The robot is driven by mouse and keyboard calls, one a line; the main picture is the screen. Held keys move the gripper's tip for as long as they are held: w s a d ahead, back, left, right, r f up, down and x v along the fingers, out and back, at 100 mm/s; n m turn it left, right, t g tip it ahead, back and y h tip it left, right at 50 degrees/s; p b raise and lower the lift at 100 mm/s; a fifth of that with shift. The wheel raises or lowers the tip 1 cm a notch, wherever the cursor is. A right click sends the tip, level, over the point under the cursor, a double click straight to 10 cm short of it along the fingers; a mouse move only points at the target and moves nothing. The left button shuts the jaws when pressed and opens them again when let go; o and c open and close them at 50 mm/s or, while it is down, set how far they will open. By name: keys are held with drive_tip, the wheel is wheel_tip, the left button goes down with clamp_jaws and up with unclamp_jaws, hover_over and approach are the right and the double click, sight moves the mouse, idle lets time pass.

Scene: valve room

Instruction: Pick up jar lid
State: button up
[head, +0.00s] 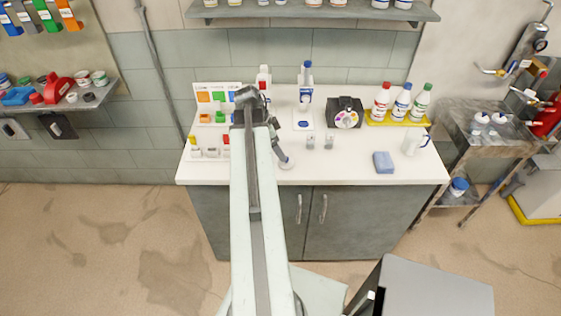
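My arm reaches out over the white counter (350,169). My gripper (284,158) is at the counter's front left part, small and dark in the head view. A small pale round piece, which may be the jar lid (287,164), shows right at its fingertips. I cannot tell whether the fingers touch it or are closed around it. My arm hides part of the counter to the left of it.
A blue sponge (383,162) and a white jug (414,141) stand to the right. Bottles in a yellow tray (397,121), a dark box with a colour dial (345,113) and small grey pieces (328,142) are behind. The counter's front middle is clear.

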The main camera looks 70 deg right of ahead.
sight(288, 165)
drive_tip(key=b+x, duration=0.2)
drive_tip(key=shift+f+b, duration=0.35)
drive_tip(key=b+x, duration=0.4)
drive_tip(key=x, duration=0.1)
drive_tip(key=shift+s+d+f+b, duration=0.1)
drive_tip(key=shift+s+b, duration=0.2)
drive_tip(key=shift+b, duration=0.1)
drive_tip(key=c, duration=1.4)
